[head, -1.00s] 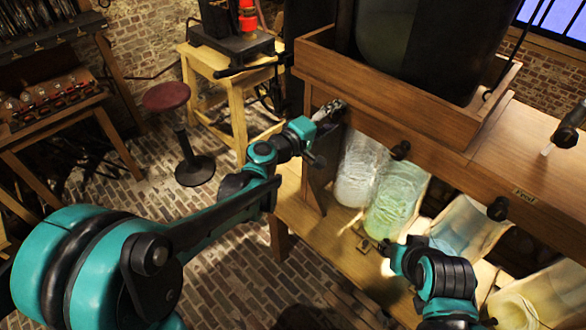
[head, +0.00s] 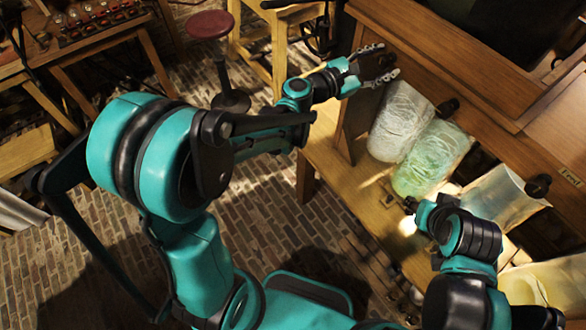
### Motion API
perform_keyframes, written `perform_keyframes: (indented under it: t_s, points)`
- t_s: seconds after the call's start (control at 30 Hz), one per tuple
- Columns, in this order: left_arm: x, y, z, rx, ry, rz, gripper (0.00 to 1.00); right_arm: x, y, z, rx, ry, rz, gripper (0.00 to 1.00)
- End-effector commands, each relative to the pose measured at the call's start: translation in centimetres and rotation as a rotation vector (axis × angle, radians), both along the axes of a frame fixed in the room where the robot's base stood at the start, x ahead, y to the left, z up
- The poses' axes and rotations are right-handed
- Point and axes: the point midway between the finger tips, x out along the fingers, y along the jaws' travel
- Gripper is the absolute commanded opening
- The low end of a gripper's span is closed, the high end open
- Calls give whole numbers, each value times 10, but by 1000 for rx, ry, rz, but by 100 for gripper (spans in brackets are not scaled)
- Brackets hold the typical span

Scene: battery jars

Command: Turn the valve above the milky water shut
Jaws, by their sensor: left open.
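Several jars stand on a wooden shelf under a cabinet. The leftmost jar (head: 402,121) looks whitish and cloudy; beside it stands a pale green jar (head: 431,158). I cannot tell for certain which water counts as milky. A dark knob-like valve (head: 448,107) sticks out of the cabinet front above these two, and another dark valve (head: 538,185) is farther right. My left gripper (head: 378,65) is open, its fingers apart in front of the cabinet's left end, above and left of the whitish jar. No valve shows between its fingers. My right gripper (head: 411,204) is small and dark, low before the green jar.
A pale bluish jar (head: 497,196) and a yellowish jar (head: 545,284) stand farther right. The wooden cabinet (head: 455,55) carries a label beside the right valve. A red stool (head: 209,25) and a workbench (head: 80,45) are at the left.

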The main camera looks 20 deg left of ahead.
Motion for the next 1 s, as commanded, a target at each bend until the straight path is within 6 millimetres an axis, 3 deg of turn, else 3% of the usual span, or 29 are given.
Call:
perform_keyframes:
  t_s: [0.13,0.5,0.7,1.0]
  points:
    - [0,0,0,-193,140,0,53,0,0,2,0,0,0,40]
    - [-61,53,1,-194,141,5,53,0,0,8,0,0,0,40]
    - [-90,42,-33,182,32,-36,53,0,0,-10,0,0,0,40]
    - [-133,47,-79,686,-118,-135,53,0,0,-28,0,0,0,40]
